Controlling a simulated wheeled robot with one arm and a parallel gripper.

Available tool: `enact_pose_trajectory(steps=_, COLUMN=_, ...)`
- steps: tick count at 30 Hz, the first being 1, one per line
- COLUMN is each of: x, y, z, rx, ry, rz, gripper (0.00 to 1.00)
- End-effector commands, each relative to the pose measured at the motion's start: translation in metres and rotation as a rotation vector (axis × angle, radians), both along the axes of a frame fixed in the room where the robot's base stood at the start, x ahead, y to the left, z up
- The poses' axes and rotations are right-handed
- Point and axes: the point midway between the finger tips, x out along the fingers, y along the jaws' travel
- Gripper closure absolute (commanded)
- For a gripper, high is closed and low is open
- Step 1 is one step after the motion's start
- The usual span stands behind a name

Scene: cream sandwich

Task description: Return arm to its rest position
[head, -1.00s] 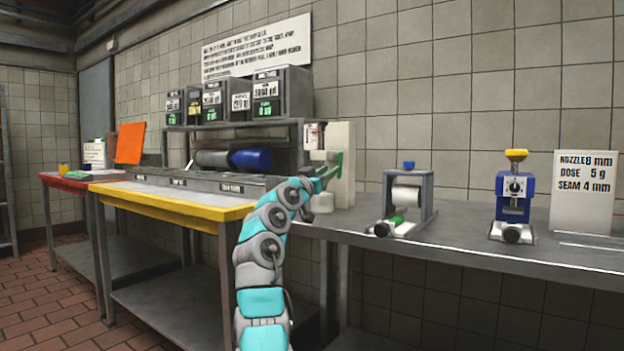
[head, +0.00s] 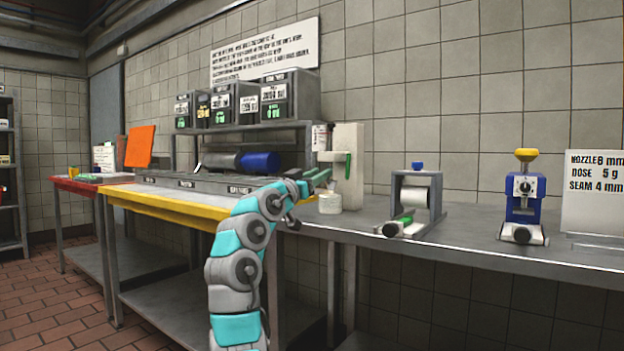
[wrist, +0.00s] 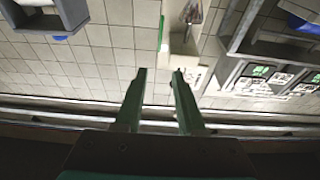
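My teal and grey arm (head: 242,255) rises from the bottom of the head view and bends toward the right. My gripper (head: 322,174) is in front of the white dispenser (head: 346,180) on the grey bench, a little to its left. In the wrist view my gripper (wrist: 160,72) shows two green fingers standing apart with nothing between them. A white round container (head: 330,203) stands under the dispenser, apart from the fingers.
The grey bench (head: 375,240) extends right with a roll holder (head: 415,200), a blue device with a yellow knob (head: 524,198) and a sign (head: 594,190). Left are a yellow-edged table (head: 170,207), a red-edged table (head: 80,187) and a rack of bins (head: 290,98). The floor (head: 50,305) at lower left is clear.

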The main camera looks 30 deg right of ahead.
Motion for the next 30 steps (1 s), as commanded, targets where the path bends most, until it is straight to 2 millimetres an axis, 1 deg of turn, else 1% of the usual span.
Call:
enact_pose_trajectory(steps=7, x=0.0, y=0.0, z=0.0, rx=0.002, ry=0.001, rz=0.001, gripper=0.61)
enact_pose_trajectory(steps=10, x=0.006, y=-0.002, z=0.002, rx=0.014, ry=0.018, rz=0.014, gripper=0.61)
enact_pose_trajectory(steps=11, x=0.01, y=-0.002, z=0.002, rx=0.02, ry=0.029, rz=0.021, gripper=0.61)
enact_pose_trajectory(steps=14, x=0.03, y=-0.004, z=0.001, rx=0.058, ry=0.088, rz=0.058, gripper=0.61)
enact_pose_trajectory(steps=17, x=0.053, y=-0.003, z=-0.003, rx=0.107, ry=0.164, rz=0.111, gripper=0.61)
enact_pose_trajectory(steps=18, x=0.061, y=-0.002, z=-0.006, rx=0.128, ry=0.197, rz=0.135, gripper=0.61)
enact_pose_trajectory(steps=21, x=0.079, y=0.005, z=-0.014, rx=0.177, ry=0.276, rz=0.193, gripper=0.61)
enact_pose_trajectory(steps=24, x=0.092, y=0.016, z=-0.024, rx=0.224, ry=0.356, rz=0.249, gripper=0.61)
enact_pose_trajectory(steps=27, x=0.1, y=0.029, z=-0.038, rx=0.27, ry=0.438, rz=0.305, gripper=0.61)
enact_pose_trajectory(steps=28, x=0.101, y=0.034, z=-0.04, rx=0.283, ry=0.459, rz=0.322, gripper=0.61)
enact_pose_trajectory(steps=30, x=0.103, y=0.046, z=-0.052, rx=0.314, ry=0.518, rz=0.361, gripper=0.61)
